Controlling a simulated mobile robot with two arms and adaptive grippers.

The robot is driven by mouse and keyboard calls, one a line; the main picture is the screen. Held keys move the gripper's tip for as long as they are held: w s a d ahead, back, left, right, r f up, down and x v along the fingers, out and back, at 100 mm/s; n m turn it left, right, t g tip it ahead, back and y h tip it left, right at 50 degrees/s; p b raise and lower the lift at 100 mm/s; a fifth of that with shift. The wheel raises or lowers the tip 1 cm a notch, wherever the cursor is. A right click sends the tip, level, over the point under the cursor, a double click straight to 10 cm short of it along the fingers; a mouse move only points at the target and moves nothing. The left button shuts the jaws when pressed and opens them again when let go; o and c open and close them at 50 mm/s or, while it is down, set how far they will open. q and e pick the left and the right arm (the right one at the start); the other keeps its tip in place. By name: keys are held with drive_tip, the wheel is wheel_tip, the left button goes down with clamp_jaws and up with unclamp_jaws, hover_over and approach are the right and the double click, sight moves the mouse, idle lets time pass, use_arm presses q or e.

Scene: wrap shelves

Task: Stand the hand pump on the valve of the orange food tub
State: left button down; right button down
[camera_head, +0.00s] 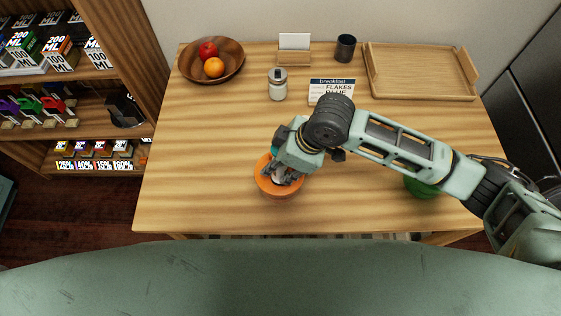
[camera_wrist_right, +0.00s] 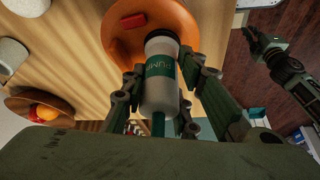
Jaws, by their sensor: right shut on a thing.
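The orange food tub (camera_head: 264,186) stands near the front edge of the table, left of centre. Its round orange lid (camera_wrist_right: 118,40) fills the top of the right wrist view, with a red tab (camera_wrist_right: 133,20) on it. My right gripper (camera_head: 283,174) is over the tub, shut on the hand pump (camera_wrist_right: 160,95), a white cylinder with a green band reading "PUMP". The pump's far end is at the lid and covers the valve area; I cannot tell whether it touches. My left gripper (camera_wrist_right: 262,42) shows small in the right wrist view, its fingers apart and empty.
A wooden bowl with fruit (camera_head: 230,70), a jar (camera_head: 278,88), a breakfast card (camera_head: 330,88), a dark cup (camera_head: 346,48) and a wooden tray (camera_head: 420,75) stand farther back. A green object (camera_head: 420,189) is partly under my right arm. The table's left is clear.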

drive_tip(key=shift+f, duration=0.15)
drive_tip(key=c, duration=1.4)
unclamp_jaws()
drive_tip(key=b+v, duration=0.1)
drive_tip(key=v, duration=1.1)
